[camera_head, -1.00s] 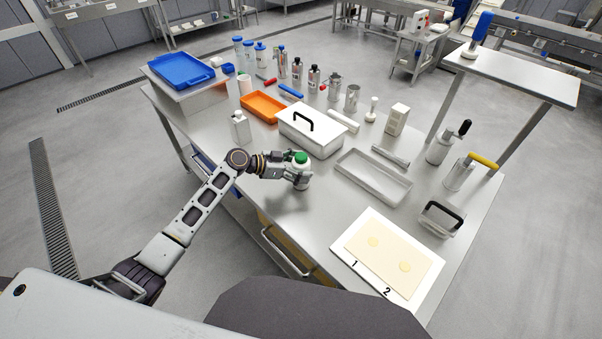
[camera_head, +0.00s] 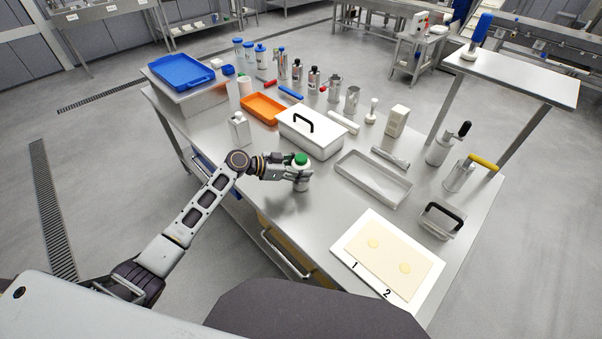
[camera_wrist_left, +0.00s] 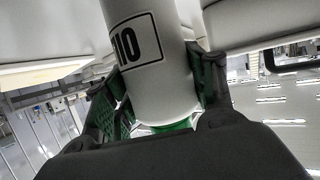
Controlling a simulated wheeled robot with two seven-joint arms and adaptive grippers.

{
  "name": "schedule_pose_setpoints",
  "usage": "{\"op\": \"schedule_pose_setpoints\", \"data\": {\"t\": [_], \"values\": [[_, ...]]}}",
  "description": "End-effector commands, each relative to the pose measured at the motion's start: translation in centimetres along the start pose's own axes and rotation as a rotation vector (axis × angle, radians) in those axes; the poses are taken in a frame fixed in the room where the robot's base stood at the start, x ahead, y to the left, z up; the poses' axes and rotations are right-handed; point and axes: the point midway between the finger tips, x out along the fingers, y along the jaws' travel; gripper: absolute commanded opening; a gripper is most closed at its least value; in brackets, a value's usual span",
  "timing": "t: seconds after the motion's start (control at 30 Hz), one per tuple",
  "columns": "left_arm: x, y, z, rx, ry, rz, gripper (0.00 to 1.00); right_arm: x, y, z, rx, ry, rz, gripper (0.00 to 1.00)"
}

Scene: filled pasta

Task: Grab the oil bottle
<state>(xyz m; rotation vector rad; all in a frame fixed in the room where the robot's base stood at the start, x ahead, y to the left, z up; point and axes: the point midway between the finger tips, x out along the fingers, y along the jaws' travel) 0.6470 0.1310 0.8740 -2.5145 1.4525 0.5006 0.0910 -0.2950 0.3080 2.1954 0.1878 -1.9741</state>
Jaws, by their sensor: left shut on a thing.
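The oil bottle (camera_head: 302,184) is white with a green cap and stands upright at the near edge of the steel table, in front of the white box. My left gripper (camera_head: 299,174) is shut on the bottle's body, below the cap. In the left wrist view the white bottle (camera_wrist_left: 160,85) sits between the two fingers of my left gripper (camera_wrist_left: 160,88), upside down in the picture. A dark-framed label ending in "IO" shows on it, with green at its cap end. I cannot tell whether its base touches the table. My right gripper is out of view.
The white lidded box (camera_head: 312,135) with a black handle stands just behind the bottle. An empty metal tray (camera_head: 373,178) lies to the right, and a white board (camera_head: 432,278) with dough is at the front right. A white jug (camera_head: 240,127) stands at the left.

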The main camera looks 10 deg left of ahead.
Motion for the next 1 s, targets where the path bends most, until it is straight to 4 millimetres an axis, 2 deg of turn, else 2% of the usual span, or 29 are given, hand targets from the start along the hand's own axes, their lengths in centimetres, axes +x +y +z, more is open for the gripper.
{"op": "schedule_pose_setpoints", "data": {"t": [0.17, 0.37, 0.8, 1.0], "values": [[-0.1, -0.1, -0.3, 0.001, 0.001, -0.001, 0.21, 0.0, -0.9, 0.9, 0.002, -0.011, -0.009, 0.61], [-0.7, -0.1, -1.7, 0.003, 0.002, -0.001, 0.21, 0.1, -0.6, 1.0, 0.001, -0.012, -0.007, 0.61], [-3.0, 0.0, -7.3, 0.005, 0.002, -0.001, 0.21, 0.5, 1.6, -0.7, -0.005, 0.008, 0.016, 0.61], [-3.7, 0.0, -9.0, 0.002, 0.002, -0.001, 0.21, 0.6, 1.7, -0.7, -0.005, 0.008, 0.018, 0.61]]}}
